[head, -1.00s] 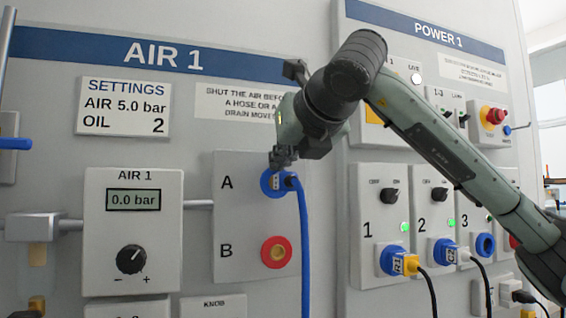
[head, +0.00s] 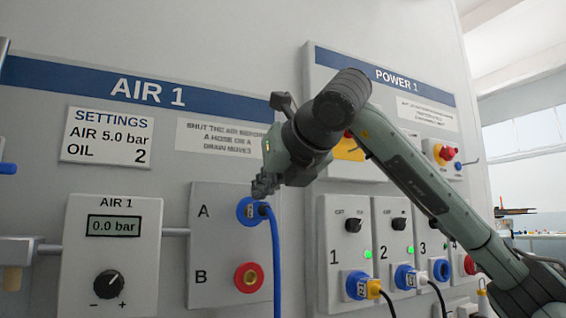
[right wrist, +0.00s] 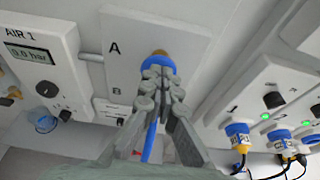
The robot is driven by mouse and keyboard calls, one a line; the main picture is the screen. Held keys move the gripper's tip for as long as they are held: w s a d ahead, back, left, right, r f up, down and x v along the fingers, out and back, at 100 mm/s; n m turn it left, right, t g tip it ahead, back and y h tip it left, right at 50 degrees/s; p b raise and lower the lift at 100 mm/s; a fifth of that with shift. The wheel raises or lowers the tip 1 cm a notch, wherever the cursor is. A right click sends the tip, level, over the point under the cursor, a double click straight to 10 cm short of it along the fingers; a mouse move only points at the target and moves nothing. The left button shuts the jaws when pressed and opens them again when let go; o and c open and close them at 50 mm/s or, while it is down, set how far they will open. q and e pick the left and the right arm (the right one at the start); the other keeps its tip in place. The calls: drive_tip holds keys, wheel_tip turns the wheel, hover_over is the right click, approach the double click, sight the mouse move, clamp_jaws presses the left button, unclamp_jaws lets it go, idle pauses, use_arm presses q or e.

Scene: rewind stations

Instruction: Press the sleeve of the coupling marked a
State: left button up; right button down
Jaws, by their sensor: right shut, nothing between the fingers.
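The coupling marked A (head: 247,212) is a blue ring on a grey plate, with a blue hose (head: 276,262) hanging from it. In the right wrist view the blue sleeve (right wrist: 158,62) shows with a brass part above it. My right gripper (head: 264,190) is shut and empty, its fingertips just above the coupling in the head view. In the right wrist view the fingertips (right wrist: 158,75) overlap the front of the sleeve; I cannot tell whether they touch it. My left gripper is not in view.
The red coupling marked B (head: 249,278) sits below A. The AIR 1 gauge box (head: 110,250) reads 0.0 bar at left. The POWER 1 panel (head: 319,90) with plugged sockets and cables stands at right, behind my right arm.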

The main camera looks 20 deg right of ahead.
drive_tip(key=v, duration=0.9)
drive_tip(key=shift+s+r, duration=0.2)
drive_tip(key=shift+s, duration=0.05)
idle(0.4)
